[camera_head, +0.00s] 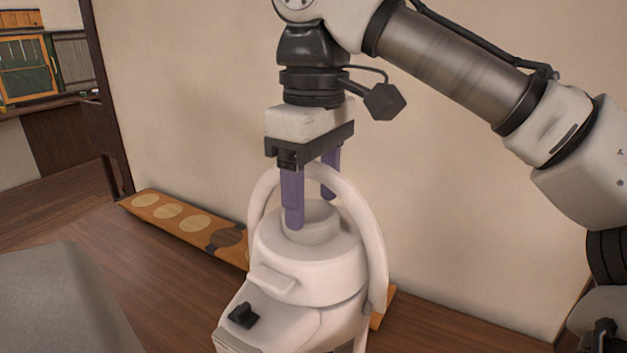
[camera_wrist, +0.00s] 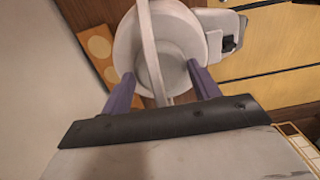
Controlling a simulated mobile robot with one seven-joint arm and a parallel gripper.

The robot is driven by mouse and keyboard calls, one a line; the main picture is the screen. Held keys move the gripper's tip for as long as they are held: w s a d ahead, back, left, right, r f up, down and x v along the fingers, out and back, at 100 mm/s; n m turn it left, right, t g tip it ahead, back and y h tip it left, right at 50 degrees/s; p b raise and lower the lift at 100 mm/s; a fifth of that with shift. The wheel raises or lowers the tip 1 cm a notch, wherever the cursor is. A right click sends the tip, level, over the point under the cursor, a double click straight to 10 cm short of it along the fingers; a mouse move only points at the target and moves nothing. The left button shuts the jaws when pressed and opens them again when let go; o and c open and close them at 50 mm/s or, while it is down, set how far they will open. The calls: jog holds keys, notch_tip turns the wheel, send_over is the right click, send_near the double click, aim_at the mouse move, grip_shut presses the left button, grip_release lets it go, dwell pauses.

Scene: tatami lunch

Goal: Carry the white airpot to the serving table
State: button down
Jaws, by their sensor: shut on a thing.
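The white airpot (camera_head: 308,262) stands upright in the lower middle of the head view, its lower part cut off by the frame edge. Its curved carrying handle (camera_head: 370,225) is raised over the lid. My gripper (camera_head: 312,200) points down from above, with its purple fingers at the top of the handle, and is shut on it. In the wrist view the airpot (camera_wrist: 190,38) lies below the fingers, and the handle runs between the fingertips of my gripper (camera_wrist: 163,85). Whether the airpot's base touches anything is hidden. I cannot identify the serving table.
A long orange-brown board with pale round discs (camera_head: 165,208) lies along the wall, behind and left of the airpot. A beige wall (camera_head: 200,110) is close behind. A grey surface (camera_head: 60,300) fills the lower left. A doorway opens at the far left. Wooden floor (camera_head: 160,290) shows between.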

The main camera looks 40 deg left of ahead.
notch_tip(320, 180, down, 12)
dwell(0.8)
jog(key=shift+f, duration=0.2)
jog(key=c, duration=0.7)
grip_release()
jog(key=shift+f, duration=0.15)
jog(key=shift+c, duration=0.2)
jog(key=o, duration=0.4)
jog(key=shift+c, duration=0.2)
notch_tip(320, 180, up, 12)
jog(key=shift+w+r, duration=0.1)
jog(key=shift+r, duration=0.05)
